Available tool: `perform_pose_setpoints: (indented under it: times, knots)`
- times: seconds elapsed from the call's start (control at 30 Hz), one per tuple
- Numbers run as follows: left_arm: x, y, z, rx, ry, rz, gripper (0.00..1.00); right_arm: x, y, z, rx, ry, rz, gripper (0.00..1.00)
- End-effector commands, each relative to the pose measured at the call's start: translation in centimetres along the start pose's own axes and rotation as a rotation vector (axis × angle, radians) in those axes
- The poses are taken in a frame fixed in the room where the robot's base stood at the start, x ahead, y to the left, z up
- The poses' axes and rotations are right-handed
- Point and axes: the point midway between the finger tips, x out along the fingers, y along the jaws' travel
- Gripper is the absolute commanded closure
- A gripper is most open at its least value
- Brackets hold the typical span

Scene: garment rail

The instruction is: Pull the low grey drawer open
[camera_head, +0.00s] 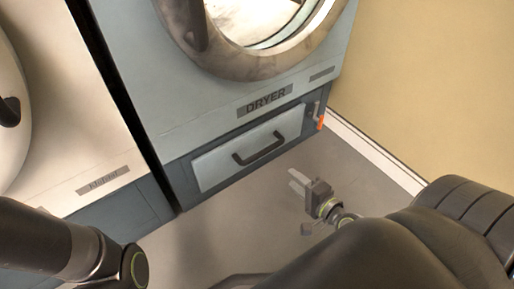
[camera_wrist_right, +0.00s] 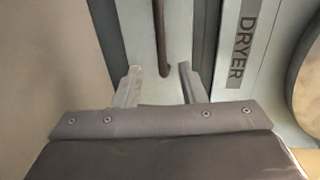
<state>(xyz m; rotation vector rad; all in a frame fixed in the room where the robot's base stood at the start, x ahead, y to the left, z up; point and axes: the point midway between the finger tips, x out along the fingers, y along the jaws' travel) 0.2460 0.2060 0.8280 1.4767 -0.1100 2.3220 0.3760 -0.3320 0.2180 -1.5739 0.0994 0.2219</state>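The low grey drawer (camera_head: 225,165) is under the dryer, with a pale grey front in a dark frame. It looks shut. Its dark bar handle (camera_head: 259,149) runs along the middle of the front. My right gripper (camera_head: 294,181) is in front of the drawer, to the lower right of the handle, apart from it. In the right wrist view the right gripper (camera_wrist_right: 160,72) is open and empty, its two fingers spread. The handle (camera_wrist_right: 161,35) shows ahead, lined up with the gap between the fingers. My left gripper is out of view; only part of that arm shows.
The dryer (camera_head: 150,75) with its round door stands above the drawer. A white machine (camera_head: 70,115) stands to the left. A small orange-tipped part (camera_head: 320,123) is right of the drawer. A beige wall (camera_head: 430,80) bounds the right. Grey floor (camera_head: 215,240) in front is clear.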

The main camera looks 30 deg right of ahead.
Motion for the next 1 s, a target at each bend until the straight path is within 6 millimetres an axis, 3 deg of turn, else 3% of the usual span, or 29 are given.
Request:
perform_pose_setpoints:
  times: [0.7, 1.0]
  knots:
    - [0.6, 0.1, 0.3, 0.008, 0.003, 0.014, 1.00, 13.3, -0.1, 0.1, 0.000, 0.000, -0.002, 0.63]
    - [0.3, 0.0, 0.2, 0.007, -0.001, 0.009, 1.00, 16.3, 0.0, 0.0, 0.000, 0.000, 0.000, 0.63]
